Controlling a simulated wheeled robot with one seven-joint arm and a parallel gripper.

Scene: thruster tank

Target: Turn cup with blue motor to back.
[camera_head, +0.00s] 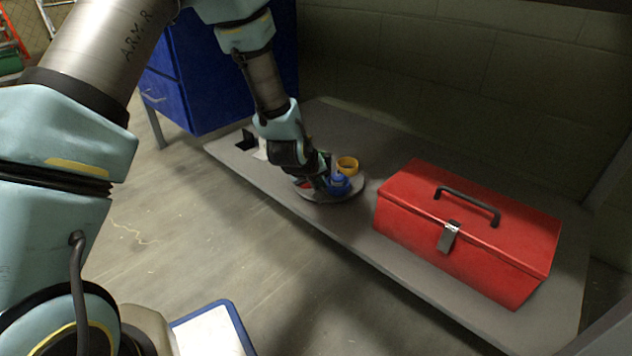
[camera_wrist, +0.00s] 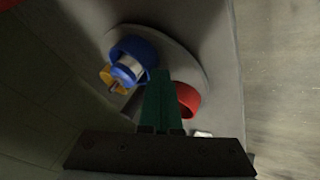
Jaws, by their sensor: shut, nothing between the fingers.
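A round grey turntable (camera_head: 314,194) sits on the low grey shelf and holds three cups. The blue cup (camera_head: 340,185) is at its front right; in the wrist view the blue cup (camera_wrist: 143,49) has a motor (camera_wrist: 126,69) with a pale body and a shaft in it. The yellow cup (camera_head: 347,164) is behind the blue one. The red cup (camera_wrist: 188,99) is on the other side of my gripper, mostly hidden in the head view. My gripper (camera_wrist: 162,76) is shut and empty, its green fingers between the blue and red cups. I cannot tell whether they touch a cup.
A large red toolbox (camera_head: 470,226) with a black handle stands on the shelf (camera_head: 400,262) right of the turntable. A blue cabinet (camera_head: 205,75) is at the back left. A wall closes off the back.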

